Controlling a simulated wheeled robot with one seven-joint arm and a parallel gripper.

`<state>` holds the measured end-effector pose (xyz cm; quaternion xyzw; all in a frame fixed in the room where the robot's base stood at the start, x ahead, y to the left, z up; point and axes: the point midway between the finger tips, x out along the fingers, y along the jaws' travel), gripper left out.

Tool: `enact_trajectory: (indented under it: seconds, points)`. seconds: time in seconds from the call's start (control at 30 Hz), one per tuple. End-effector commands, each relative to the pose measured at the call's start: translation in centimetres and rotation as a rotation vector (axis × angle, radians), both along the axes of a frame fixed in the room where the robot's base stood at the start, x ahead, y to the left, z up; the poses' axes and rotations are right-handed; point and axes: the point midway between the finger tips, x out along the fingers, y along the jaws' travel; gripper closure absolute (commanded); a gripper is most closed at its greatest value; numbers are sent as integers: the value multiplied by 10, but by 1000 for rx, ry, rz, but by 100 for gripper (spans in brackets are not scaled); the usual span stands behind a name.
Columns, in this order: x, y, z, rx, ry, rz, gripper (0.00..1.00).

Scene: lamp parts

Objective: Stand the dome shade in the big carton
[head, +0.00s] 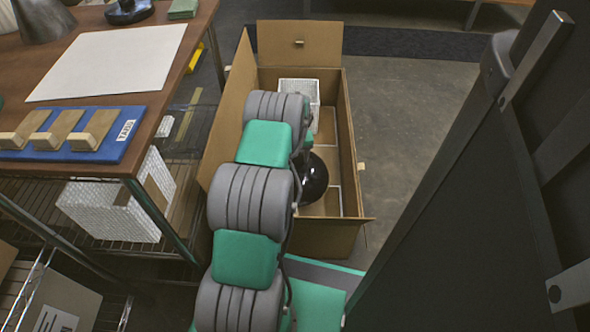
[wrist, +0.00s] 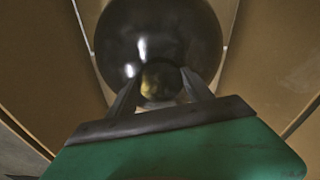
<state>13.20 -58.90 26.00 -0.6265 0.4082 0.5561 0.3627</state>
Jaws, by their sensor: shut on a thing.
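The dome shade (head: 314,178) is glossy black and round. In the head view it is partly hidden behind my arm, inside the outline of the big carton (head: 356,195). In the wrist view the shade (wrist: 160,35) fills the top middle, with my gripper (wrist: 160,88) shut on its small neck. The carton is open, with its flaps folded outward, and stands on the floor. Its brown walls (wrist: 55,50) rise on both sides of the shade in the wrist view. I cannot tell whether the shade touches the carton's bottom. My gripper is hidden in the head view.
White strips divide the carton's floor, and a white gridded box (head: 300,88) sits at its far end. A wooden table (head: 125,165) stands at the left with a white sheet (head: 110,62) and a blue rack (head: 75,150). Open floor lies right of the carton.

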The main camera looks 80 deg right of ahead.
Motion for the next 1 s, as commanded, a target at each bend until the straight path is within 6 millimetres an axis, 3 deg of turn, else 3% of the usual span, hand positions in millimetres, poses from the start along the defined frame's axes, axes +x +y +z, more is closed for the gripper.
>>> enact_trajectory:
  seconds: [0.3,0.63,0.67,0.9,1.0]
  points:
    - [1,-2,-54,-4,-1,1,100]
    - [1,-2,-55,-4,-1,0,100]
    - [0,-1,-57,-2,0,0,40]
    - [0,-1,-56,-2,0,0,21]
    - [0,-1,-56,-2,0,0,19]
